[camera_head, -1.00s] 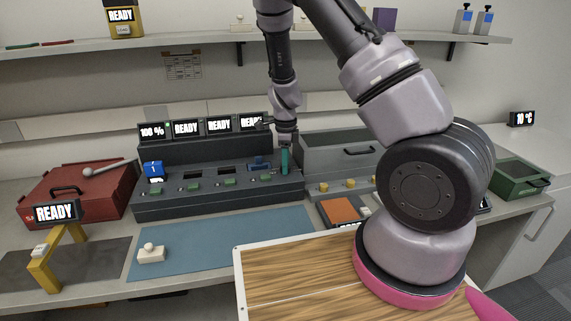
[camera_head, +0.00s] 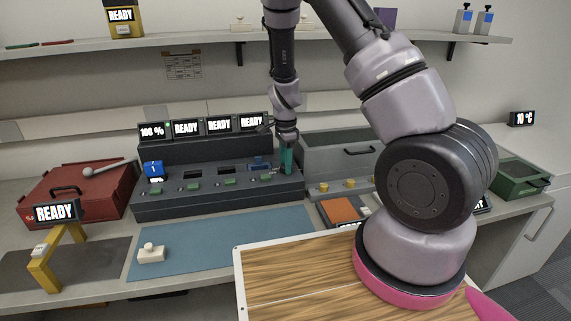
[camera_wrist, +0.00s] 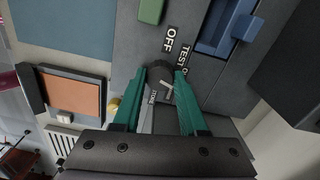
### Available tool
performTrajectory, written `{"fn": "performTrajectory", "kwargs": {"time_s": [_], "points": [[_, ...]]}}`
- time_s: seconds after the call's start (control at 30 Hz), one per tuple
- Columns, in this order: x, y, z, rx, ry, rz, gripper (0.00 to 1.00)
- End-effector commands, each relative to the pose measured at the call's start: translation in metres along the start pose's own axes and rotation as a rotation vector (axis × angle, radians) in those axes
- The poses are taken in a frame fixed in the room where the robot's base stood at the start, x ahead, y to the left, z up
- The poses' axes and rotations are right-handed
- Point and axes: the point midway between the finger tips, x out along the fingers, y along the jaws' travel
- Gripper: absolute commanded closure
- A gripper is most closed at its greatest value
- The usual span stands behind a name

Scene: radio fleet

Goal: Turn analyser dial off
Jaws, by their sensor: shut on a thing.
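The analyser dial (camera_wrist: 160,75) is a dark round knob with a pale pointer line, seen in the wrist view on a dark grey panel. The labels OFF (camera_wrist: 168,39) and TEST, plus others partly covered, stand around it. My gripper (camera_wrist: 164,73) has teal fingers, one on each side of the dial, shut on it. In the head view my gripper (camera_head: 287,160) reaches down to the right end of the dark grey console (camera_head: 220,203); there the fingers hide the dial. The pointer does not appear to line up with OFF, though the fingers partly cover the dial.
The console has slots, green tabs and a blue radio (camera_head: 153,169); READY screens (camera_head: 219,125) stand behind. A grey drawer unit (camera_head: 335,154) with yellow knobs (camera_head: 350,184) is close on the right. An orange-topped box (camera_head: 341,210) lies in front. The blue mat (camera_head: 225,240) is clear around a small cream block (camera_head: 151,253).

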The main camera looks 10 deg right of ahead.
Motion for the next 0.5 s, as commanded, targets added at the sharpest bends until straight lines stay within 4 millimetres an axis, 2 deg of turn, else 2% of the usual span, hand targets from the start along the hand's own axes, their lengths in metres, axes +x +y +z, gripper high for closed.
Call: {"fn": "performTrajectory", "kwargs": {"time_s": [0.5], "points": [[-0.001,-0.0013,-0.0002,-0.49,0.004,-0.003,1.0]]}}
